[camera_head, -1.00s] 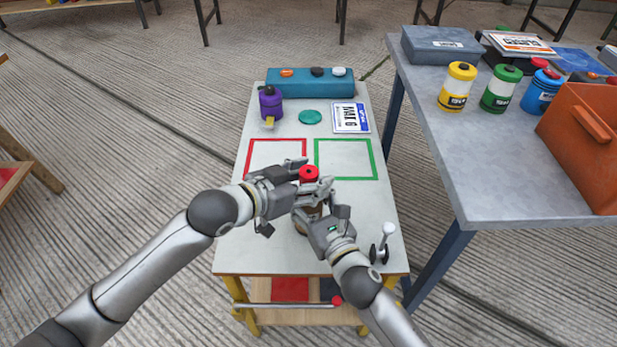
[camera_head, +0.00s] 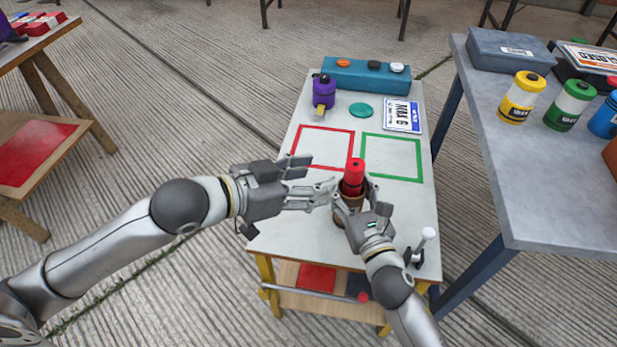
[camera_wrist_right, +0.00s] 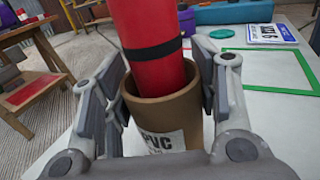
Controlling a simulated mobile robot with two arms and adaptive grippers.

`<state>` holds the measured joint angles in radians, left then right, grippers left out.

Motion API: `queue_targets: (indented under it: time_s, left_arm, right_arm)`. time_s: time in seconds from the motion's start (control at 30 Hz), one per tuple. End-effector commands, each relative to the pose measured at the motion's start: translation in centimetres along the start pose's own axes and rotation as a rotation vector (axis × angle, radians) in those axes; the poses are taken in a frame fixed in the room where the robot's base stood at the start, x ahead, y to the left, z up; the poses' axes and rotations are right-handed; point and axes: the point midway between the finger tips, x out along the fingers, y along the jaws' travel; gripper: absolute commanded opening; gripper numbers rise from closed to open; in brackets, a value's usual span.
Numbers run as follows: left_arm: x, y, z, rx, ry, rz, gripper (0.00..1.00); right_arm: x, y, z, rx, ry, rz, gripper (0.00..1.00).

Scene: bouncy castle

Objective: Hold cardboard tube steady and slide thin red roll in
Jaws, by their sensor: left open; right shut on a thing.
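The thin red roll (camera_head: 353,175) stands upright with its lower part inside the mouth of the brown cardboard tube (camera_head: 341,217) on the small white table. In the right wrist view the red roll (camera_wrist_right: 153,45) has a black band and sticks well out of the tube (camera_wrist_right: 165,112), which bears a PVC label. How deep the roll sits is hidden. My right gripper (camera_head: 354,190) is shut around the tube, one finger on each side. My left gripper (camera_head: 317,178) is open and empty, just left of the roll and apart from it.
Red (camera_head: 323,146) and green (camera_head: 391,157) outlined squares lie clear behind the tube. A purple canister (camera_head: 324,92), a teal disc (camera_head: 361,110), a number plate (camera_head: 402,115) and a blue box (camera_head: 352,76) are at the back. A grey table (camera_head: 540,185) with canisters stands at right.

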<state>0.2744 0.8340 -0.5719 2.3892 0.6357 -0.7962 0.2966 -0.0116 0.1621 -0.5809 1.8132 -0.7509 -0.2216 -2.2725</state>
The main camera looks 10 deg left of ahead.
Motion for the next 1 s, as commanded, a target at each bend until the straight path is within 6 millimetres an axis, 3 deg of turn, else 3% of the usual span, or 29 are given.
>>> queue_targets:
  time_s: [0.27,0.3,0.47,0.83,1.0]
  left_arm:
    - [-0.1,0.0,0.0,0.0,0.0,0.0,0.54]
    - [-0.1,0.0,0.0,0.0,0.0,0.0,0.54]
    - [-0.1,0.0,0.0,0.0,0.0,0.0,0.54]
    - [-0.1,0.0,0.0,0.0,0.0,0.0,0.54]
    - [-0.1,0.0,0.0,0.0,0.0,0.0,0.54]
  right_arm:
    - [0.0,0.0,0.0,0.0,0.0,0.0,0.15]
    - [0.0,0.0,0.0,0.0,0.0,0.001,0.58]
    - [0.0,0.0,0.0,0.0,0.0,0.0,0.79]
    - [-0.1,0.0,0.0,0.0,0.0,0.0,0.8]
    - [-1.8,0.0,-0.1,0.001,0.002,0.0,0.8]
